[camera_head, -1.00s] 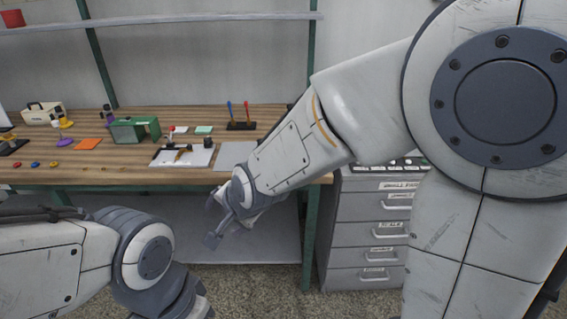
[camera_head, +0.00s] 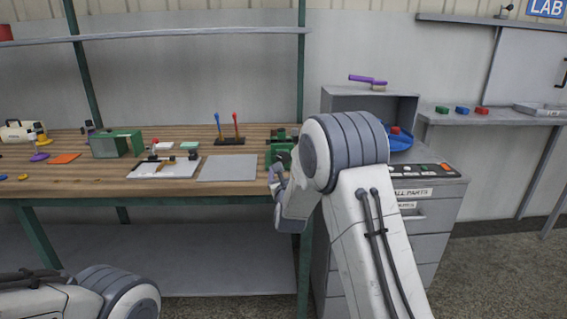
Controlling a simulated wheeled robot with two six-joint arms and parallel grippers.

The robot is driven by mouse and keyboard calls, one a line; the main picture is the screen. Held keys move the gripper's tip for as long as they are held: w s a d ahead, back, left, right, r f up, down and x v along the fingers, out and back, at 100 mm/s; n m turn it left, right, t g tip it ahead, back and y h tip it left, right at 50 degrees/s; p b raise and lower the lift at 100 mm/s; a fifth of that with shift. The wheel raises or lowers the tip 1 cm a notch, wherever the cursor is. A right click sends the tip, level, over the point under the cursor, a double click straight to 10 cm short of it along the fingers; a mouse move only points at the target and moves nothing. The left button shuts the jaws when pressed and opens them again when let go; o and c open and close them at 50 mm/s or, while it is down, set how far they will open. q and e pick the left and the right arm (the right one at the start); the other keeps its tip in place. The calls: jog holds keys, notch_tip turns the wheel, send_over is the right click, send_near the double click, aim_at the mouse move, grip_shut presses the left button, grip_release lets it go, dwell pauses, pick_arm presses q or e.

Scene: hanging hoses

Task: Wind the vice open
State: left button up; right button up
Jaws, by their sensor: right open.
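A green vice (camera_head: 281,146) stands at the right end of the wooden workbench (camera_head: 60,184). My right arm partly hides it, and I cannot tell how far its jaws are apart. My right gripper (camera_head: 277,177) is open at the bench's front right edge, just below and in front of the vice. I see no clear contact between them, and nothing shows in its fingers. My left arm shows at the bottom left, but its gripper is out of view.
A grey mat (camera_head: 229,168), a white board (camera_head: 165,166) and a screwdriver stand (camera_head: 229,139) lie left of the vice. A green box (camera_head: 117,143) is farther left. A grey drawer cabinet (camera_head: 430,220) with a blue bowl (camera_head: 399,141) is right of the bench.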

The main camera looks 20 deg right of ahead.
aim_at(283, 159)
jog(key=x, duration=0.6)
jog(key=shift+w+f, duration=0.1)
jog(key=shift+w, duration=0.2)
grip_shut()
